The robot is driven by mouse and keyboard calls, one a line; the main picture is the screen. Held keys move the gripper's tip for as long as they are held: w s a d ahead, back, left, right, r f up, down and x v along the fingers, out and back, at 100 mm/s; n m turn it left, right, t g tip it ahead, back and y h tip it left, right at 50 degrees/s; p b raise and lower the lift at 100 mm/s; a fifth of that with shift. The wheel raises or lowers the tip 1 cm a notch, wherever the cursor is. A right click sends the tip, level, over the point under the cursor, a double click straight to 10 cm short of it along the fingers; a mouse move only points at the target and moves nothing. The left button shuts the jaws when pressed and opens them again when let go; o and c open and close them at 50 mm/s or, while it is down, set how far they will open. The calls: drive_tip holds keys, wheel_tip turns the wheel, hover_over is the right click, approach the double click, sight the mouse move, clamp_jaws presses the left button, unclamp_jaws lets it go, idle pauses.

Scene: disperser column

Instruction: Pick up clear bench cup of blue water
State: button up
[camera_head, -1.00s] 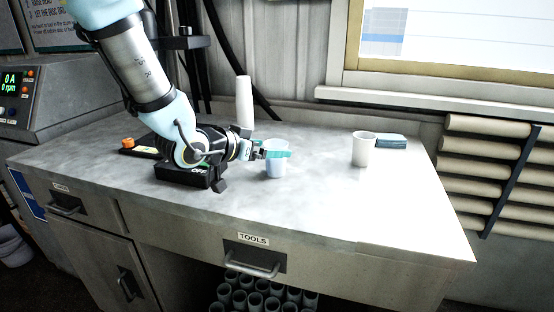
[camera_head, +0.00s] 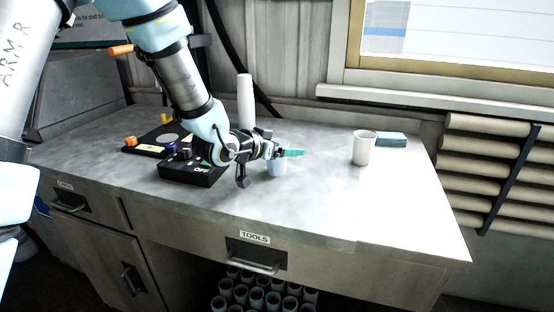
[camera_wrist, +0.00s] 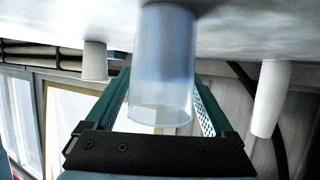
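The clear bench cup of blue water (camera_head: 277,168) stands upright on the grey bench, partly hidden behind my gripper in the head view. In the wrist view the picture is upside down, and the cup (camera_wrist: 163,70) shows clear walls with a blue tint. My gripper (camera_head: 290,153) is at the height of the cup's upper part. Contact at the left finger is hard to tell.
A white cup (camera_head: 364,148) stands to the right beside a stack of blue-grey pads (camera_head: 391,139). A tall white cylinder (camera_head: 245,101) stands behind my gripper. A black device marked OFF (camera_head: 193,171) sits to the left. The bench's front right is clear.

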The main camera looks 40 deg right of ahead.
drive_tip(key=c, duration=1.2)
drive_tip(key=shift+r, duration=0.1)
